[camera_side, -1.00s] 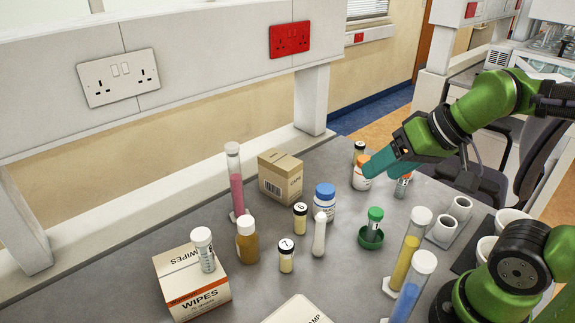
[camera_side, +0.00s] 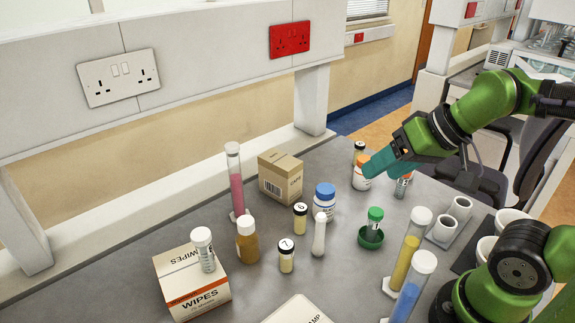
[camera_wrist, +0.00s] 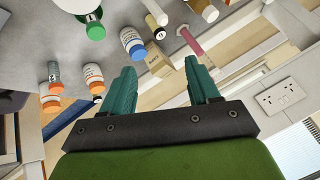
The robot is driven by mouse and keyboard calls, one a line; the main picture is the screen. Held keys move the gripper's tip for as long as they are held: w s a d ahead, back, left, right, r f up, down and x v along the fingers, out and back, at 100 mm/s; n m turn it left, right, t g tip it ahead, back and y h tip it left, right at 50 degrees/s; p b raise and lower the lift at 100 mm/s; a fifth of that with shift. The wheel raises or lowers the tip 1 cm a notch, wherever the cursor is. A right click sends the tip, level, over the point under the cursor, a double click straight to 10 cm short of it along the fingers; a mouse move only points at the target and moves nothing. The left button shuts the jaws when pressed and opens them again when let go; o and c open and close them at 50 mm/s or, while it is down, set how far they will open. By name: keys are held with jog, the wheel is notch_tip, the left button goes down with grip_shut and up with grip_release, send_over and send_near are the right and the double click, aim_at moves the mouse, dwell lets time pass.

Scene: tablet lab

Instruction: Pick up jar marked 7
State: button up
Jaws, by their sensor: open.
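The jar marked 7 (camera_side: 286,255) is a small clear jar with pale contents and a black-and-white lid bearing a 7. It stands upright on the grey bench in the side view, front of centre. A similar jar marked 6 (camera_side: 300,216) stands just behind it. My gripper (camera_side: 372,168) is at the back right of the bench, well away from the jar marked 7. In the wrist view my gripper (camera_wrist: 162,85) shows two teal fingers spread apart with nothing between them. I cannot make out the 7 in the wrist view.
Near the jar stand a white-capped amber bottle (camera_side: 247,240), a white pestle-like piece (camera_side: 319,235) and a blue-lidded bottle (camera_side: 324,202). A wipes box (camera_side: 195,285) is at front left. Yellow (camera_side: 407,255) and blue (camera_side: 410,290) cylinders stand at right. An orange-lidded bottle (camera_side: 361,173) is beside my gripper.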

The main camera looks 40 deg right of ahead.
jog(key=shift+o, duration=0.6)
jog(key=n+g+h, duration=0.2)
jog(key=n+g, duration=0.5)
send_over(286, 257)
jog(key=w+d, duration=0.1)
notch_tip(286, 257, down, 7)
notch_tip(286, 257, down, 10)
jog(key=shift+s+d+f, duration=0.1)
jog(key=shift+f, duration=3.2)
jog(key=c, duration=1.2)
